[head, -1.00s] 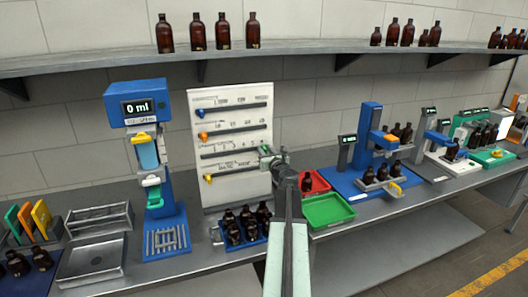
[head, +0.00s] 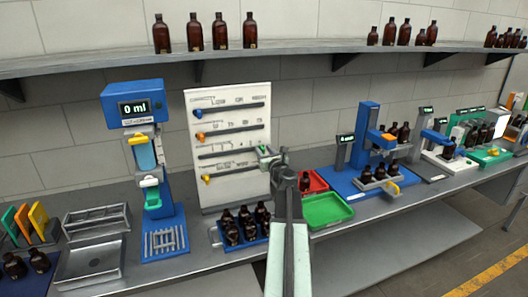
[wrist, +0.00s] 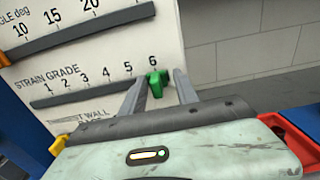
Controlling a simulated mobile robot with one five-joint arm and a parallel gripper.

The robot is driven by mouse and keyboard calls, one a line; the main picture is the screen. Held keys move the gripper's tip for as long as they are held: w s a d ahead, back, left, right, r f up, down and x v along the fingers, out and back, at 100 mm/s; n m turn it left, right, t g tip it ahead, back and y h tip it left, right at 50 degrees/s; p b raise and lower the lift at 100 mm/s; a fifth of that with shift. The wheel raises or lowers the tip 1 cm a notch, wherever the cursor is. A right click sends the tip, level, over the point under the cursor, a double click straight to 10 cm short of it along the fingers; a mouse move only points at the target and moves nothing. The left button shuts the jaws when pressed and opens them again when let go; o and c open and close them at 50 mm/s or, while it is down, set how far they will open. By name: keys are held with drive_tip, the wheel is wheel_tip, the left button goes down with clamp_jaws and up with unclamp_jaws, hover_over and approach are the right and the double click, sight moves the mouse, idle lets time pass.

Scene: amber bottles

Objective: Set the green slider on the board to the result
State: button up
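The white board (head: 200,155) stands at the back of the bench, with several slider tracks. The green slider (wrist: 157,82) sits at the right end of the strain grade track, by the 6, in the wrist view. It also shows in the head view (head: 262,149), beside my gripper (head: 267,157). In the wrist view my gripper (wrist: 159,77) is open, one finger on each side of the green slider, with small gaps visible. A display (head: 134,108) on the blue dispenser left of the board reads 0 ml.
Yellow (head: 206,179), orange (head: 200,136) and blue (head: 199,113) sliders sit at the left ends of other tracks. A blue bottle rack (head: 217,236) stands below the board. Green (head: 327,211) and red (head: 318,183) trays lie to the right.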

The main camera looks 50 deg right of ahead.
drive_tip(key=v, duration=0.7)
drive_tip(key=shift+s, duration=0.25)
drive_tip(key=shift+a, duration=0.15)
